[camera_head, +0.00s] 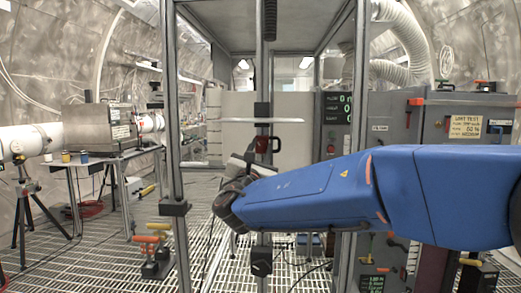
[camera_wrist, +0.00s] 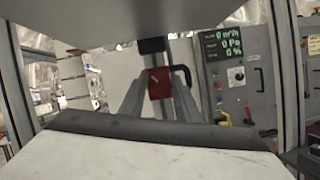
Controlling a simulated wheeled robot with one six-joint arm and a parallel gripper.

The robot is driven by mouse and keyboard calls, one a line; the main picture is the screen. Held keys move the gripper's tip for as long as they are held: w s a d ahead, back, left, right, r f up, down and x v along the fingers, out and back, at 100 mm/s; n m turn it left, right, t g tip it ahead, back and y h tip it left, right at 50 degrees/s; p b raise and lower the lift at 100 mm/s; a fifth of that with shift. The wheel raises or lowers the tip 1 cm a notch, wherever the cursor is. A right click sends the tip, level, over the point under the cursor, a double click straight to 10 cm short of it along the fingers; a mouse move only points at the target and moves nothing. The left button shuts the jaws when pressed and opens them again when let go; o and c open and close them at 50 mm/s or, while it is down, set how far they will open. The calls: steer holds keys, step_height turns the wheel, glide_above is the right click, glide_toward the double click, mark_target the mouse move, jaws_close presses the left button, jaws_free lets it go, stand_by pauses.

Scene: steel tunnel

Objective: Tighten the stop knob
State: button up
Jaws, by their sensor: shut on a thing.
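A red block (camera_head: 262,145) with a black bent handle sits on the upright rail of the metal frame in the head view. I take it to be the stop with its knob. In the wrist view the red block (camera_wrist: 159,84) shows between my two grey fingers, and the black handle (camera_wrist: 182,74) curves off to its right. My gripper (camera_wrist: 158,104) is shut on the stop knob; the exact contact is hard to make out. In the head view my gripper (camera_head: 253,157) is small and partly hidden by my blue arm.
A pale horizontal plate (camera_head: 264,120) is just above the red block. Frame posts (camera_head: 174,150) stand left and right of my arm. A grey control cabinet (camera_head: 333,105) with a green readout is at the right. A lower black clamp (camera_head: 261,261) is on the rail.

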steer(key=m+g+h, duration=0.1)
steer(key=m+h, duration=0.1)
steer(key=m, duration=0.2)
steer(key=m+g+h, duration=0.1)
steer(key=m, duration=0.4)
steer(key=shift+a+r+h, duration=0.1)
steer(key=shift+h, duration=0.3)
steer(key=shift+m+g, duration=0.3)
steer(key=o, duration=1)
steer(key=shift+o, duration=0.2)
steer(key=v, duration=1.7)
steer(key=shift+s, duration=0.25)
